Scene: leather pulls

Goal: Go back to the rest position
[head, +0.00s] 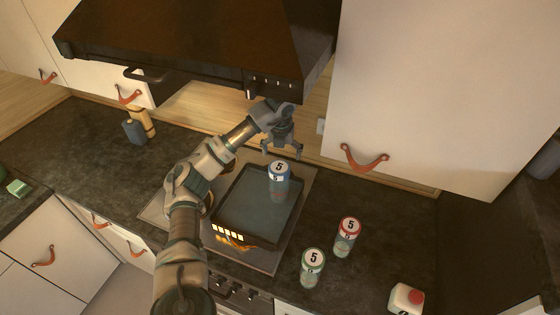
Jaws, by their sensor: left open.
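My left gripper (283,151) is open and empty, with its fingers pointing down over the back of the stove. A blue can (279,180) marked 5 stands upright in a dark square tray (224,235) on the stove, just below and in front of the gripper. The gripper looks apart from the can. My left arm reaches up from the bottom of the head view and bends right, passing in front of the tray's left side. My right gripper is not in view.
A red can (347,238) and a green can (312,268) stand on the dark counter right of the stove. A white container with a red cap (405,299) is at the lower right. A dark range hood (200,40) hangs above my arm. Two bottles (136,129) stand at the back left.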

